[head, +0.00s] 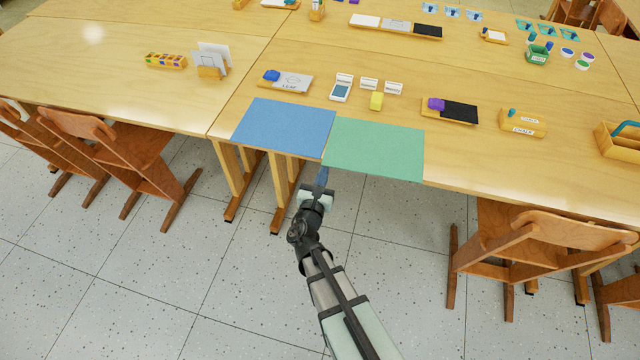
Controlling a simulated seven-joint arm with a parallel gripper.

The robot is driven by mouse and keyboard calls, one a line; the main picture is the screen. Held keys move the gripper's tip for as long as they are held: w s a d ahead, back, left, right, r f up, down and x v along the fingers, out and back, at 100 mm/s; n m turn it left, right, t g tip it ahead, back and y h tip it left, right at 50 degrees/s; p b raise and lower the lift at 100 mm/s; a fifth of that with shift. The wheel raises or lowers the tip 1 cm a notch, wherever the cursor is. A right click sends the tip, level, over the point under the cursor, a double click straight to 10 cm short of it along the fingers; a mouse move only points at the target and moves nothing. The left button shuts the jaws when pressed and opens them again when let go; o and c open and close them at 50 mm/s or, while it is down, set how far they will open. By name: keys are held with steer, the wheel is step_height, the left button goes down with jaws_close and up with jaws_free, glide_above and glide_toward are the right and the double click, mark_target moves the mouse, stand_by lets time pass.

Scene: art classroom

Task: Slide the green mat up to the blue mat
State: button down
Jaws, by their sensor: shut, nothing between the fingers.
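The blue mat (284,128) lies flat at the front edge of the wooden table. The green mat (375,150) lies flat to its right and reaches slightly past the table's front edge. The near ends of the two mats' facing sides look very close or touching; whether any gap is left between them I cannot tell. My gripper (322,178) is shut and empty, just in front of the table edge, below the place where the two mats meet. Its fingertips are small here, and I cannot tell whether they touch a mat.
A chalk box (523,122) is to the right. Chairs stand at the left (115,150) and right (540,250). Bare table lies right of the green mat.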

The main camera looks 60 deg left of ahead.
steer(key=shift+w+a, duration=0.15)
steer(key=shift+a, duration=0.05)
steer(key=shift+x, duration=1.05)
steer(key=v, duration=1.4)
steer(key=shift+w, duration=0.15)
